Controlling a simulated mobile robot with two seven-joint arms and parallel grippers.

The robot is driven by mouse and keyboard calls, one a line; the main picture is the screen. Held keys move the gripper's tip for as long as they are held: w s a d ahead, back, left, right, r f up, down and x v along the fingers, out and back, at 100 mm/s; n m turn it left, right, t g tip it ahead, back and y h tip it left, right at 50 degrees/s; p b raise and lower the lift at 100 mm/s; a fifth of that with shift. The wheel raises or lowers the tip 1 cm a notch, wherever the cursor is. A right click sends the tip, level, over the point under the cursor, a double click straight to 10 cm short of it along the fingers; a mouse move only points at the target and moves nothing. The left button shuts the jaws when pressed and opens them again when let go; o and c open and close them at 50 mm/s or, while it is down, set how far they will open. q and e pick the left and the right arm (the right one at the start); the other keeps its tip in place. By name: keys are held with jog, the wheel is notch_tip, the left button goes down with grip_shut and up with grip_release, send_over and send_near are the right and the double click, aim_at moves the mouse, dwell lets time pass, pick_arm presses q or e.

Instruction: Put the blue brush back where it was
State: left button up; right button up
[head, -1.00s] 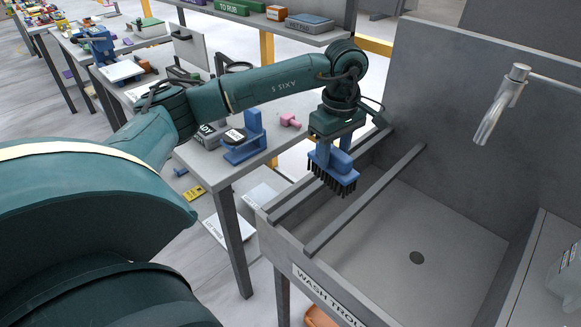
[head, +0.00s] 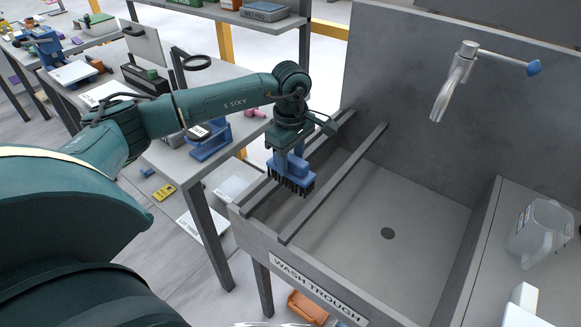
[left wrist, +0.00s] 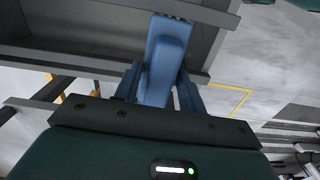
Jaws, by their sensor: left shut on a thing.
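The blue brush (head: 291,173) has a blue body with dark bristles pointing down. My left gripper (head: 290,150) is shut on its upper part and holds it over the left side of the wash trough (head: 345,284), at the two dark rails. In the head view I cannot tell whether the bristles touch the rails. In the left wrist view the blue brush (left wrist: 166,55) sits between the fingers of my left gripper (left wrist: 160,90). My right gripper is not in view.
Two parallel rails, the inner rail (head: 333,184) and the outer rail (head: 316,150), span the trough's left part. A tap (head: 455,82) hangs over the basin. A clear jug (head: 540,232) stands at right. A workbench (head: 215,172) with a blue stand (head: 210,140) lies left. The basin floor is clear.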

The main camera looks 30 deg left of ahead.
aim_at(291, 169)
pick_arm(q)
notch_tip(291, 169, down, 3)
jog(key=shift+f, duration=0.1)
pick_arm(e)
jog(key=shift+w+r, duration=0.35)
pick_arm(q)
jog(key=shift+f, duration=0.25)
jog(key=o, duration=0.9)
jog(key=shift+r, duration=0.1)
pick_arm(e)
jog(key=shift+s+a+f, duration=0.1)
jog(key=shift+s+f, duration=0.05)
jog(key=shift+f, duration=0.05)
pick_arm(q)
jog(key=shift+o, duration=0.2)
jog(key=shift+r, duration=0.1)
jog(key=r, duration=0.1)
jog(key=r+b, duration=0.1)
jog(key=r, duration=0.1)
jog(key=r+b, duration=0.1)
jog(key=r, duration=0.1)
jog(key=shift+s+d+r, duration=0.1)
jog(key=shift+s+d, duration=0.1)
jog(key=shift+s, duration=0.05)
notch_tip(291, 169, up, 8)
jog(key=shift+f+b, duration=0.1)
jog(key=shift+b, duration=0.2)
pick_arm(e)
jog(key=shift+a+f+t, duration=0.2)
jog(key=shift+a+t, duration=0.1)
